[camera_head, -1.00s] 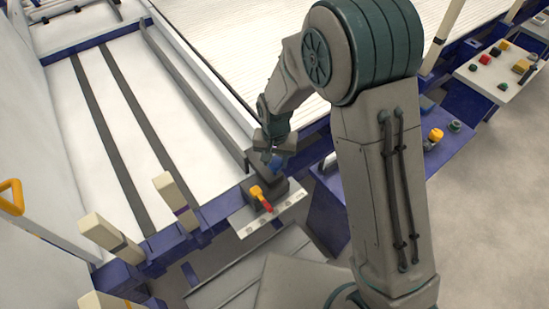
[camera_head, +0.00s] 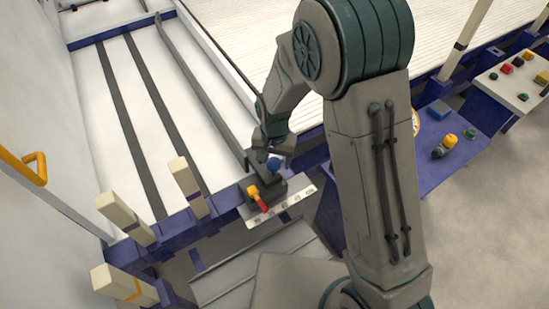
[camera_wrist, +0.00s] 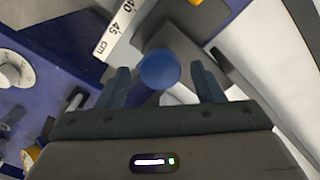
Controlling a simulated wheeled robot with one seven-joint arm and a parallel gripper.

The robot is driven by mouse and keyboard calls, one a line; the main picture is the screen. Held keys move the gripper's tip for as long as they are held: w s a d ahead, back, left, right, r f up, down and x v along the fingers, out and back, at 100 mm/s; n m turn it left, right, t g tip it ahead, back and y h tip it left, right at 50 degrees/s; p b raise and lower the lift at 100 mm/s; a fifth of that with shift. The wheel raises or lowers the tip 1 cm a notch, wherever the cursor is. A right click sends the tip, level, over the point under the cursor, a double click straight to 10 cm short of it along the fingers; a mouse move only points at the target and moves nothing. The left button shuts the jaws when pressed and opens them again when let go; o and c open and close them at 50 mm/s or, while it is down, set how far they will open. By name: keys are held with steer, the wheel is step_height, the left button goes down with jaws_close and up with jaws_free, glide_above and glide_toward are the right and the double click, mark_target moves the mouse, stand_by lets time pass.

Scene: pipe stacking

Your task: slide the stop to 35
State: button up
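The stop is a dark block (camera_head: 282,186) with a blue round knob (camera_head: 274,165) and a red-and-yellow lever (camera_head: 259,200), sitting over a pale scale plate (camera_head: 297,200). A long dark bar (camera_head: 200,87) runs back from it over the white bed. My gripper (camera_head: 268,153) is down at the knob. In the wrist view, the open fingers (camera_wrist: 160,74) stand on either side of the blue knob (camera_wrist: 159,66), with a small gap visible on each side. The stop's exact reading cannot be read.
Cream posts (camera_head: 126,217) stand on the blue frame to the left. A yellow handle (camera_head: 37,168) is at far left. Grey floor is open at lower right.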

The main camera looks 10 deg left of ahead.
steer(key=shift+r, duration=0.1)
step_height(320, 180, up, 14)
steer(key=p, duration=0.2)
steer(key=shift+f+p, duration=0.2)
steer(key=shift+p, duration=0.1)
